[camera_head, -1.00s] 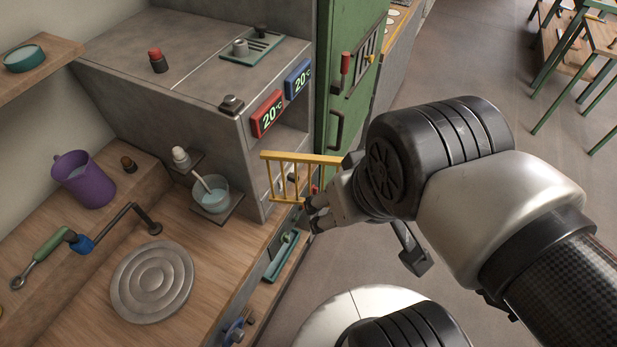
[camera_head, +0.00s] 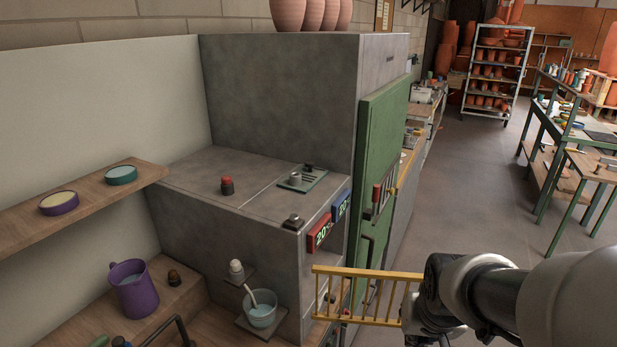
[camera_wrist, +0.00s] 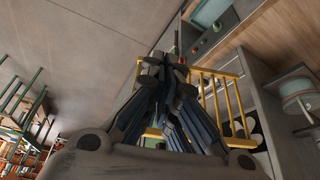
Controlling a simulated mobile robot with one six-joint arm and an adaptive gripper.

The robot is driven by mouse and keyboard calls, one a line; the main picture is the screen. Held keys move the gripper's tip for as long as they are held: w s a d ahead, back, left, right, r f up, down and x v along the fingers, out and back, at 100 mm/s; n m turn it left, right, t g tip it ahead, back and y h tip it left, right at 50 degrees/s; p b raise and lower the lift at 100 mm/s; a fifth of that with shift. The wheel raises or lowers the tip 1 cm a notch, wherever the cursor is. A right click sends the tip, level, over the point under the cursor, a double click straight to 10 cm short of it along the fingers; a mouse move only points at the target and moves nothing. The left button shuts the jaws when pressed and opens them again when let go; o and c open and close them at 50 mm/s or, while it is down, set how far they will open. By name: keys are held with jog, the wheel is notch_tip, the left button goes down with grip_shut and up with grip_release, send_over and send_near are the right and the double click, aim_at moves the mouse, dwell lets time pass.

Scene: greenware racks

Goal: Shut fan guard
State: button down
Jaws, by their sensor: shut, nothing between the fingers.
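The fan guard (camera_head: 368,296) is a yellow barred grille. It stands out from the front of the grey cabinet (camera_head: 232,191), low beside the green door, so it is open. In the wrist view the fan guard (camera_wrist: 237,113) shows behind and right of my fingers. My gripper (camera_wrist: 165,72) is shut and empty in the wrist view, its fingertips together. In the head view my gripper (camera_head: 430,318) is at the guard's right end, its fingertips mostly hidden. I cannot tell whether it touches the guard.
The green door (camera_head: 380,175) with its handle is behind the guard. Red and blue temperature displays (camera_head: 320,232) sit above it. A bowl (camera_head: 260,308) and a purple jug (camera_head: 133,287) stand at left. Open floor (camera_head: 470,195) lies right, before green-legged tables (camera_head: 575,145).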

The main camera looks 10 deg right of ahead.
jog(key=w+d+f+b, duration=0.1)
jog(key=w+f+b, duration=0.1)
jog(key=w+f, duration=0.4)
jog(key=shift+d+b, duration=0.3)
jog(key=shift+d, duration=0.1)
jog(key=shift+w, duration=0.15)
